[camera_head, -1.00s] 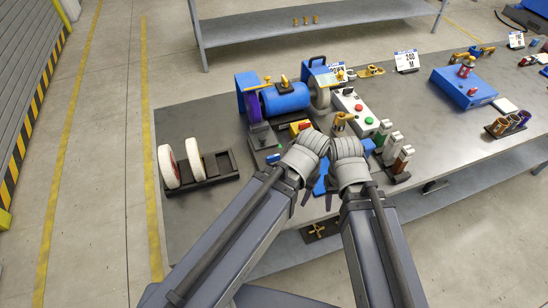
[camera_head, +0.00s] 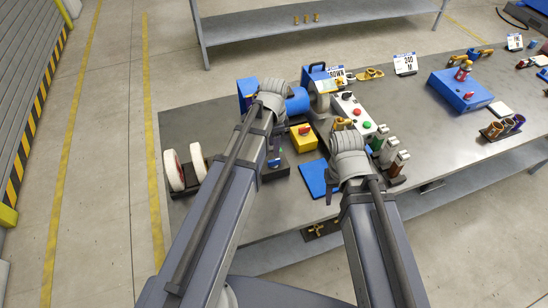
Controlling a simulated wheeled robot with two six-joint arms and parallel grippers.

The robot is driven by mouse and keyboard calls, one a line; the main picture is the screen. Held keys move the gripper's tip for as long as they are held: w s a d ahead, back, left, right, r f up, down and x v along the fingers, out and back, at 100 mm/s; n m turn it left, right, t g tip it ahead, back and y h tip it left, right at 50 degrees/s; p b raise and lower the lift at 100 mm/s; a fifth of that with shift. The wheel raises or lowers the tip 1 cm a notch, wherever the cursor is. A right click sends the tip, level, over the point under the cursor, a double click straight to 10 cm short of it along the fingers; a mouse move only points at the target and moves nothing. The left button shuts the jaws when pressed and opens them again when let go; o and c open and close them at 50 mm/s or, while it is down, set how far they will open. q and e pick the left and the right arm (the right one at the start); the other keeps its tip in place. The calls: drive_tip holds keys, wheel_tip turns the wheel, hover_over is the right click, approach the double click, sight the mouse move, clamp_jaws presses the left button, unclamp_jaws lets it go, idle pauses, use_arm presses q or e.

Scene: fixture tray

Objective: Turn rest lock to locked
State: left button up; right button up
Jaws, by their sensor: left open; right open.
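The blue bench grinder (camera_head: 297,103) stands at the back of the bench, partly covered by my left arm. Its grey wheel (camera_head: 320,103) shows at the right. I cannot make out the rest lock for certain. A yellow box with a red knob (camera_head: 303,135) sits in front of the grinder. My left gripper (camera_head: 268,100) is over the grinder's left side, its fingers hidden behind the wrist. My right gripper (camera_head: 347,157) is over the bench right of the yellow box, its fingers mostly hidden by the wrist. Neither visibly holds anything.
A grey control box (camera_head: 356,113) with red and green buttons stands right of the grinder. Several upright bottle-like items (camera_head: 392,155) stand beside it. White discs (camera_head: 173,170) stand in a rack at the left. A blue flat plate (camera_head: 317,178) lies at the front. A blue case (camera_head: 462,91) is farther right.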

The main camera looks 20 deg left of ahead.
sight(274, 160)
use_arm(q)
wheel_tip(274, 160, down, 8)
drive_tip(key=b, duration=0.7)
drive_tip(key=shift+r, duration=0.2)
drive_tip(key=shift+r, duration=0.1)
clamp_jaws()
